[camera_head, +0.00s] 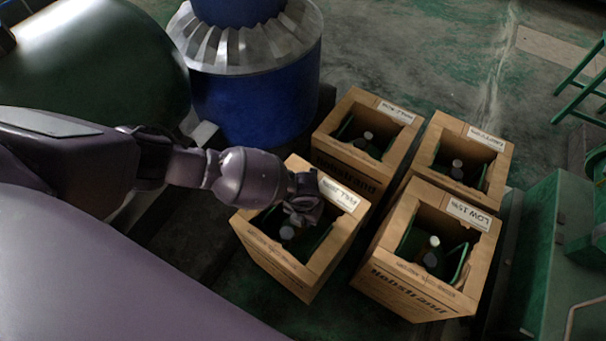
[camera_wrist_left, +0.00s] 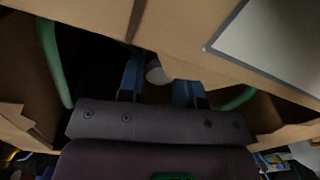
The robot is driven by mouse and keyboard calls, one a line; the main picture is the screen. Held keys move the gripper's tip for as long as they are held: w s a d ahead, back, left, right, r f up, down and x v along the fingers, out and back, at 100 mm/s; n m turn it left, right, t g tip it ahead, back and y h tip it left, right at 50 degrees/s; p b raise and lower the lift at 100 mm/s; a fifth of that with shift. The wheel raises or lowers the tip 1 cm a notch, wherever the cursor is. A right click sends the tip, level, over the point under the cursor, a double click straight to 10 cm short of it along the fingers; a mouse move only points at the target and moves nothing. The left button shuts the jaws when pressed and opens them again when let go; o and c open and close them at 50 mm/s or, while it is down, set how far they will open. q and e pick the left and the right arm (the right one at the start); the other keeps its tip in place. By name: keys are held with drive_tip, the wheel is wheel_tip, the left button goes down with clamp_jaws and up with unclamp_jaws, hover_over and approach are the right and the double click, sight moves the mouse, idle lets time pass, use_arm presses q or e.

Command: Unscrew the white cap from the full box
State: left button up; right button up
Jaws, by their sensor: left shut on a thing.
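The full box (camera_head: 262,250) is the open cardboard box at near left; its label (camera_head: 341,195) seems to begin with FULL. A dark green cylinder with a grey knob (camera_head: 287,232) sits inside. My left gripper (camera_head: 297,214) reaches down into this box from above and is shut on the white cap. In the left wrist view the pale round cap (camera_wrist_left: 157,72) shows between the two blue fingers (camera_wrist_left: 155,88). The gripper hides the cap in the head view, and its threads cannot be seen. My right gripper is not in view.
The LOW 15% box (camera_head: 405,290) stands at near right, with a white cap (camera_head: 434,241) inside. Two more open boxes (camera_head: 345,165) (camera_head: 500,165) stand behind. A blue drum (camera_head: 255,105) stands at the back left, and green machinery (camera_head: 540,230) at the right.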

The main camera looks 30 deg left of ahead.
use_arm(q)
drive_tip(key=shift+n+p, duration=0.75)
drive_tip(key=shift+n, duration=0.65)
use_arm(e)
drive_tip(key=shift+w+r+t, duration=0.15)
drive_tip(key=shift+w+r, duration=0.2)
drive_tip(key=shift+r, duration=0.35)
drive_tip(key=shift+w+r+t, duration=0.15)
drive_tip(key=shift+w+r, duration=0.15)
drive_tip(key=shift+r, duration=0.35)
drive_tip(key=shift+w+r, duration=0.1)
use_arm(q)
drive_tip(key=shift+r+n+p, duration=0.1)
drive_tip(key=shift+n+p, duration=0.6)
drive_tip(key=shift+n, duration=1.1)
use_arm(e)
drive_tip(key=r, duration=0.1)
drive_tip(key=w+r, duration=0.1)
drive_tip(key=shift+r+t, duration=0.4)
